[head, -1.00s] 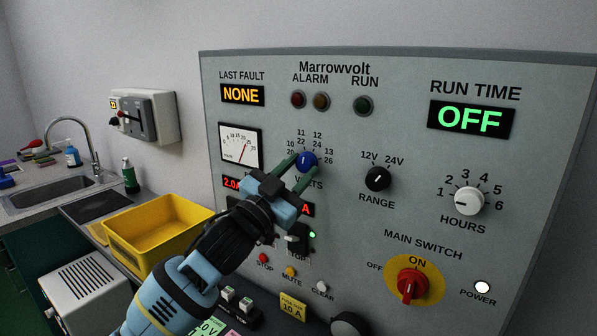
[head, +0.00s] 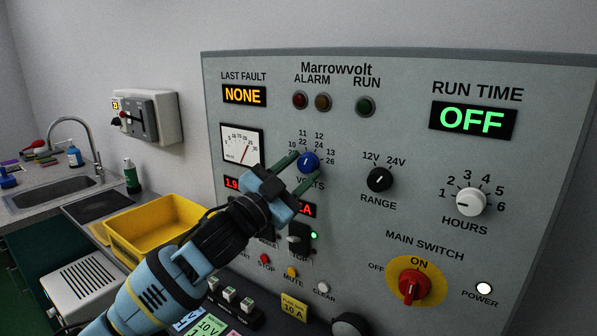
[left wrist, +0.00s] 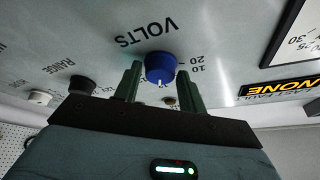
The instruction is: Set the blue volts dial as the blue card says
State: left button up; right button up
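The blue volts dial (head: 309,162) is on the grey panel, inside a ring of numbers. My left gripper (head: 306,167) is open, with one finger on each side of the dial. In the left wrist view the dial (left wrist: 160,67) sits between the two green fingertips (left wrist: 158,84), with no clear contact. Its white mark points down in that upside-down view, roughly up on the panel; the exact number is unclear. The blue card (head: 187,318) lies low, mostly hidden by my left arm, and I cannot read it. My right gripper is out of view.
The black range knob (head: 379,179) and white hours knob (head: 471,202) are to the right. The red main switch (head: 412,286) is below them. The meter (head: 241,147) is left of the dial. A toggle switch (head: 299,237) is under my gripper. A yellow bin (head: 150,238) stands left.

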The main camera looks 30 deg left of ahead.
pick_arm(q)
jog(key=shift+o, duration=1.2)
jog(key=shift+s+a+f, duration=0.1)
jog(key=shift+s+f, duration=0.15)
jog(key=shift+s, duration=0.05)
jog(key=b+v, duration=0.1)
jog(key=v, duration=0.6)
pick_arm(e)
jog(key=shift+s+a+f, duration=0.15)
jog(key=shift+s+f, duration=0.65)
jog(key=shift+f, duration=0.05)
pick_arm(q)
jog(key=shift+r, duration=0.1)
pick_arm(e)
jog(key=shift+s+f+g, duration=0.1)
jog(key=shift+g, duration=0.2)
